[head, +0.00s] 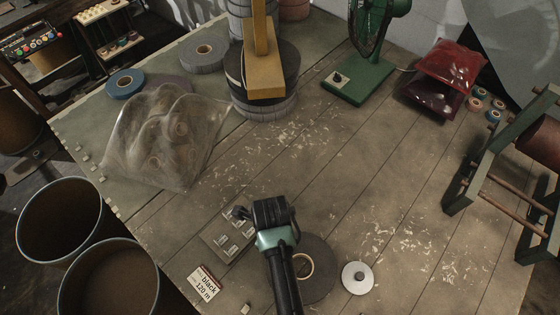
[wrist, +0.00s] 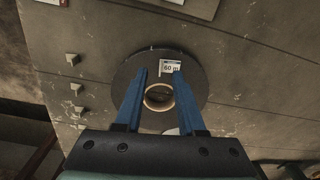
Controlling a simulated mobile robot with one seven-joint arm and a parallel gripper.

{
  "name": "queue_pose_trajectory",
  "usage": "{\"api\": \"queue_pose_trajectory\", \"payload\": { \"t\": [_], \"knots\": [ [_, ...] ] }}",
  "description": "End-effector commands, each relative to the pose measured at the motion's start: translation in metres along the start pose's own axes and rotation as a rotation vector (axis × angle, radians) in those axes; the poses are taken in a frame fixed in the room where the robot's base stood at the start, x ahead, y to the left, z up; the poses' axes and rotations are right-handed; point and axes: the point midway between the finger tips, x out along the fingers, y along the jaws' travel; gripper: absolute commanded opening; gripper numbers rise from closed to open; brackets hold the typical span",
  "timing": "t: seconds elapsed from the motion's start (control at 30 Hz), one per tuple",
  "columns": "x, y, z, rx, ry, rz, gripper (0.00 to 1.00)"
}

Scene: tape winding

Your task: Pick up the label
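A small white label reading "60 m" (wrist: 170,66) shows in the wrist view over the far part of a dark flat roll (wrist: 193,85) with a pale core. My gripper (wrist: 160,74) has its two blue fingers apart above the roll. The label shows between the fingertips, close to the right one; I cannot tell whether they touch. In the head view the roll (head: 324,275) is partly behind my arm, which hides this label, and the fingertips are not clear. Another white card, reading "black 120 m" (head: 204,283), lies on the table near its left edge.
A grey plate with metal pieces (head: 220,240) lies left of my gripper. A white disc (head: 357,278) lies right of the roll. A plastic bag (head: 165,135), a green fan (head: 357,80) and a green-framed stand (head: 480,160) stand farther off. The middle of the table is clear.

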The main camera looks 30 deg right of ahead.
Motion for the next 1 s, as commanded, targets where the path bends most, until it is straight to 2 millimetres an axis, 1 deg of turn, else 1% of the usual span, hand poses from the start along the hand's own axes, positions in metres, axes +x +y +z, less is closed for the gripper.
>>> {"api": "queue_pose_trajectory", "payload": {
  "t": [0.1, 0.2, 0.33, 0.53, 0.57, 0.6, 0.77, 1.0],
  "knots": [
    [0.016, 0.000, -0.003, 0.001, 0.003, 0.003, 0.39],
    [0.029, 0.000, -0.003, 0.000, 0.002, 0.002, 0.39],
    [0.035, 0.000, -0.003, 0.000, 0.001, 0.001, 0.39],
    [0.036, -0.001, -0.002, 0.000, 0.000, -0.001, 0.39],
    [0.036, -0.001, -0.002, -0.001, 0.000, -0.001, 0.37],
    [0.036, -0.001, -0.002, -0.001, 0.000, -0.001, 0.30],
    [0.035, -0.001, -0.002, 0.000, 0.000, 0.000, 0.01],
    [0.035, -0.001, -0.002, -0.001, 0.000, 0.000, 0.00]
  ]
}}
